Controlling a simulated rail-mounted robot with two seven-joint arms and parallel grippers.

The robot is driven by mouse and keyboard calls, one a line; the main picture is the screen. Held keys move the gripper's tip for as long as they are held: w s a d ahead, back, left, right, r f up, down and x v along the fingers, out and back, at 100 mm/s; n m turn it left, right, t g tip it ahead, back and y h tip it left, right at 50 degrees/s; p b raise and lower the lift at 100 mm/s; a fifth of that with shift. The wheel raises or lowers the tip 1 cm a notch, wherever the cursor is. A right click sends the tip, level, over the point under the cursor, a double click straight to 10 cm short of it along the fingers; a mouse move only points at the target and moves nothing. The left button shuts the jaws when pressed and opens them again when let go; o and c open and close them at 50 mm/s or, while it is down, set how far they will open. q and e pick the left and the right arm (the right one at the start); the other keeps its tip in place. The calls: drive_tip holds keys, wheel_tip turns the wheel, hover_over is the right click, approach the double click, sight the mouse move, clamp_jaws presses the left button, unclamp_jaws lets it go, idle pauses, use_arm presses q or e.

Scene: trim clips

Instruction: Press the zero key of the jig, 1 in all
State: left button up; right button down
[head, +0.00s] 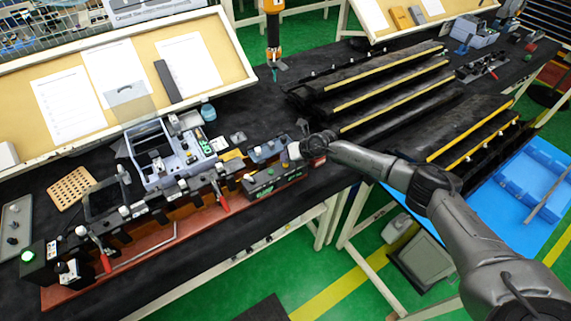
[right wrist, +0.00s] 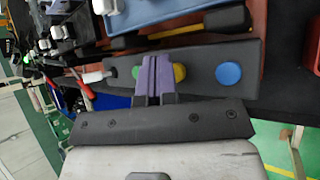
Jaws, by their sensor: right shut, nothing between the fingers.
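The jig is a long dark rail (head: 150,215) on a reddish base along the front of the bench. A dark control box (head: 275,184) with small green markings sits at its right end. In the right wrist view a dark grey box (right wrist: 205,52) carries a blue round key (right wrist: 228,74), a yellow key (right wrist: 180,73) and a green key (right wrist: 135,72). My right gripper (head: 293,152) is over the jig's right end. Its purple fingers (right wrist: 154,62) are shut and empty, in front of the box between green and yellow, partly covering both. Contact cannot be told. No key label is readable. My left gripper is out of view.
A grey fixture (head: 170,150) stands behind the jig. An orange hanging tool (head: 273,30) is at the back. Red-handled clamps (head: 219,197) stick up along the jig. A blue tray (head: 525,185) is at right.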

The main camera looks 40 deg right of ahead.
drive_tip(key=shift+f, duration=0.4)
idle(0.6)
drive_tip(key=shift+r, duration=0.3)
drive_tip(key=shift+r+p, duration=0.55)
drive_tip(key=shift+p, duration=0.2)
drive_tip(key=shift+r, duration=0.15)
